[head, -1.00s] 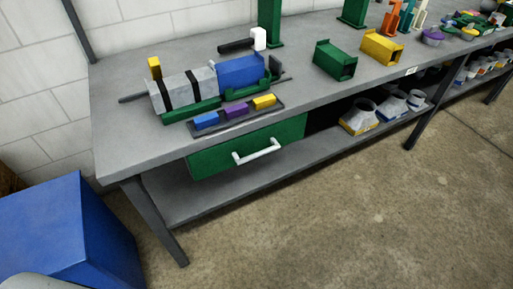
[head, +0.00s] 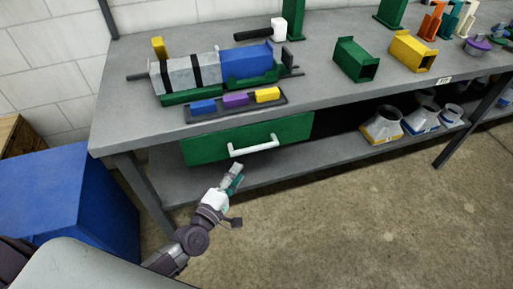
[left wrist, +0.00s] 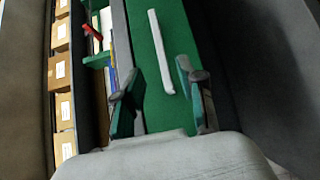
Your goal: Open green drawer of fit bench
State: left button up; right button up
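The green drawer (head: 205,148) hangs under the grey bench top (head: 130,105) and looks shut. Its white bar handle (head: 253,146) runs across the front. My left gripper (head: 235,177) is just below and in front of the handle in the head view, apart from it. In the left wrist view, the open left gripper (left wrist: 158,92) has its two green-padded fingers spread, with nothing between them. The white handle (left wrist: 160,50) lies ahead of them on the green drawer front (left wrist: 182,35). My right gripper is not in view.
A blue box (head: 75,195) stands left of the bench. On the bench are a duct assembly in a green cradle, a tray (head: 235,108) of coloured blocks and a hammer (head: 265,33). A lower shelf (head: 290,165) runs beneath the drawer. The floor in front is clear.

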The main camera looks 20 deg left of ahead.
aim_at(253, 151)
pick_arm(q)
jog(key=w, duration=0.3)
jog(key=w+d, duration=0.1)
jog(key=w, duration=0.3)
jog(key=w+d, duration=0.1)
jog(key=w, duration=0.3)
jog(key=shift+w+d, duration=0.1)
jog(key=shift+d, duration=0.05)
grip_shut()
